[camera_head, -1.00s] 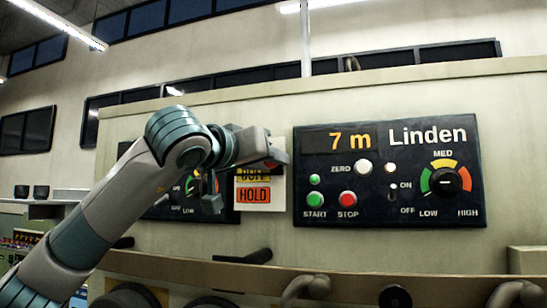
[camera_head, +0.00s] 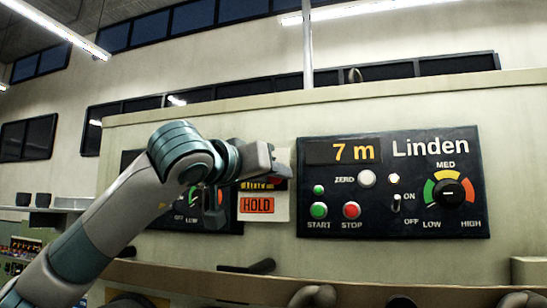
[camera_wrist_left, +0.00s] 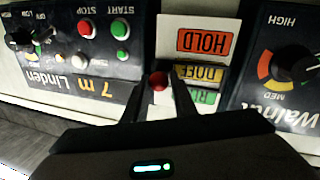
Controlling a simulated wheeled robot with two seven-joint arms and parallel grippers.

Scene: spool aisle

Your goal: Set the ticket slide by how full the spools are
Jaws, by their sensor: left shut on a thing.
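The ticket slide is a white card (camera_head: 283,208) between the two dark panels. It has an orange HOLD label (camera_head: 257,206) at the bottom, a yellow DOFF label (camera_wrist_left: 199,74) above it and a green label (camera_wrist_left: 197,97) at the top. The wrist view shows it upside down. My left gripper (camera_wrist_left: 159,88) is shut on the slide's red knob (camera_wrist_left: 159,80), which sits beside the DOFF label. In the head view my left gripper (camera_head: 276,171) covers much of the card's upper part. My right gripper is not in view. No spool clearly shows.
The Linden panel (camera_head: 396,226) is just right of the card, with a 7 m display (camera_head: 343,152), buttons and a dial (camera_head: 451,193) near HIGH-MED-LOW marks. The Walnut panel (camera_wrist_left: 252,98) is on the card's other side. Dark handles stick out below.

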